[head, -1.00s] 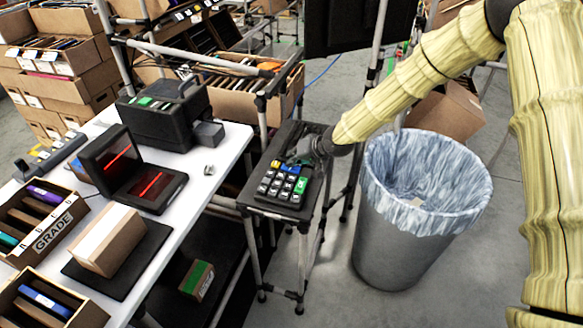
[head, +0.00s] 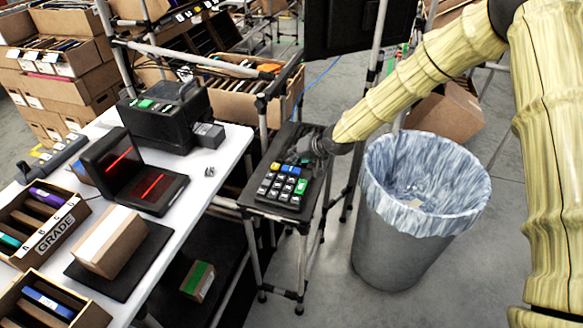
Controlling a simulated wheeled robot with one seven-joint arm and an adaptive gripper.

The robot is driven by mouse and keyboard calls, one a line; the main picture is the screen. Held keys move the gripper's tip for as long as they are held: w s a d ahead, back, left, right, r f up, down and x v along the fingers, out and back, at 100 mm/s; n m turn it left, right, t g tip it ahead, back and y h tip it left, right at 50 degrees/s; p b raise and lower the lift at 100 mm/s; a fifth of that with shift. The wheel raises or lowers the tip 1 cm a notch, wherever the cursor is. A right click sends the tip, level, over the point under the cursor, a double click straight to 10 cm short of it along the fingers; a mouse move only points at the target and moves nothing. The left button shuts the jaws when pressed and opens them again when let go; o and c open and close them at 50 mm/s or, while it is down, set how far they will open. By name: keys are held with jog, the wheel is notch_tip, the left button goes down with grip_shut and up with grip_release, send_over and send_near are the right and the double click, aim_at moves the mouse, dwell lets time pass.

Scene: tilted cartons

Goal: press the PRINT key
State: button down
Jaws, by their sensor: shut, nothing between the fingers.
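A dark keypad (head: 277,189) with white, yellow, blue and green keys lies on a small black stand (head: 298,140). The key labels are too small to read, so I cannot tell which one is PRINT. My gripper (head: 291,160) is shut and empty at the far edge of the keypad, close to the blue keys. I cannot tell whether it touches a key.
A bin with a blue-white liner (head: 420,245) stands right of the stand. The white table (head: 205,175) at left holds a scanner with red lines (head: 155,188), a black printer-like box (head: 165,120) and a carton (head: 108,240). Metal posts rise behind the stand.

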aim_at(294, 167)
dwell(0.3)
jog(key=shift+r+p, duration=1.6)
jog(key=shift+r, duration=1)
jog(key=shift+f, duration=0.1)
